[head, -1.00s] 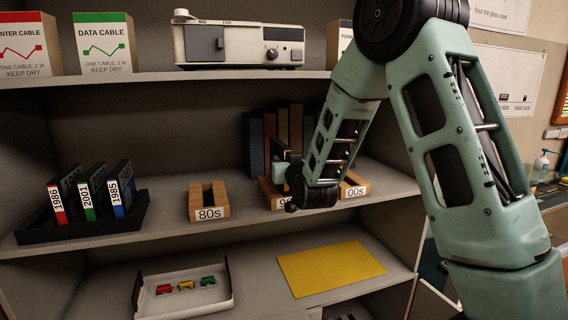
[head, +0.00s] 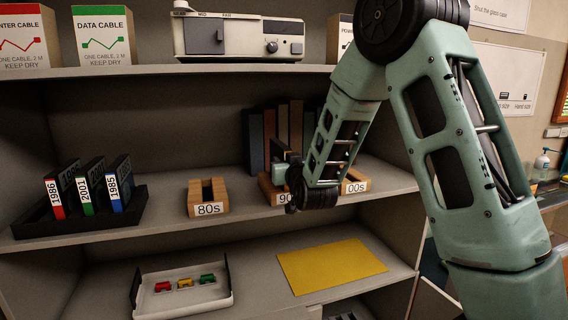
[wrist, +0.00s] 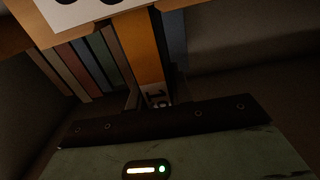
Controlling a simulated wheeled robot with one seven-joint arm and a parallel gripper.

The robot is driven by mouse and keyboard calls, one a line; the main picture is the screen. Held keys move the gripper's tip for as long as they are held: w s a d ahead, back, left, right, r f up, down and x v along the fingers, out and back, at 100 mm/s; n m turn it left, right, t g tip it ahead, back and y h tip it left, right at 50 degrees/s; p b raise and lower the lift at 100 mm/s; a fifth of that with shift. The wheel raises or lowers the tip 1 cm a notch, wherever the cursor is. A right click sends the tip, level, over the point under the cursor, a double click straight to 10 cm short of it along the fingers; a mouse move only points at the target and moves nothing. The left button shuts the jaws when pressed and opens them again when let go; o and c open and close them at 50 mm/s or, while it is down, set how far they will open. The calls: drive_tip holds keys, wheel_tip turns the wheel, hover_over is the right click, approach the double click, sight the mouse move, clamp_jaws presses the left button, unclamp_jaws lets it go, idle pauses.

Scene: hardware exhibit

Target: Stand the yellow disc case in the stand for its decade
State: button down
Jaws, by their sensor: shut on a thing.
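The yellow disc case (wrist: 140,48) shows in the wrist view as an orange-yellow spine, with part of a white label near my jaws; its full year is unreadable. My gripper (head: 284,172) is shut on it at the 90s stand (head: 270,190). The stand's white label (wrist: 75,12) shows in part in the wrist view. The case overlaps the stand there; how deep it sits is hidden. In the head view my arm hides the case. The wooden 80s stand (head: 207,196) is empty, left of the gripper. The 00s stand (head: 355,182) is partly behind my arm.
A black rack (head: 80,222) with several dark cases is at the shelf's left. Several books (head: 270,135) stand behind the gripper. A yellow sheet (head: 330,268) and a white tray (head: 185,298) lie on the shelf below.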

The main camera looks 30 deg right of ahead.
drive_tip(key=shift+f+b, duration=0.45)
drive_tip(key=shift+f, duration=0.05)
drive_tip(key=c, duration=1.2)
unclamp_jaws()
drive_tip(key=shift+o, duration=0.2)
drive_tip(key=shift+s, duration=0.1)
drive_tip(key=b+v, duration=0.2)
drive_tip(key=v, duration=0.5)
drive_tip(key=shift+s+b, duration=0.3)
drive_tip(key=shift+s, duration=0.1)
drive_tip(key=shift+a, duration=0.15)
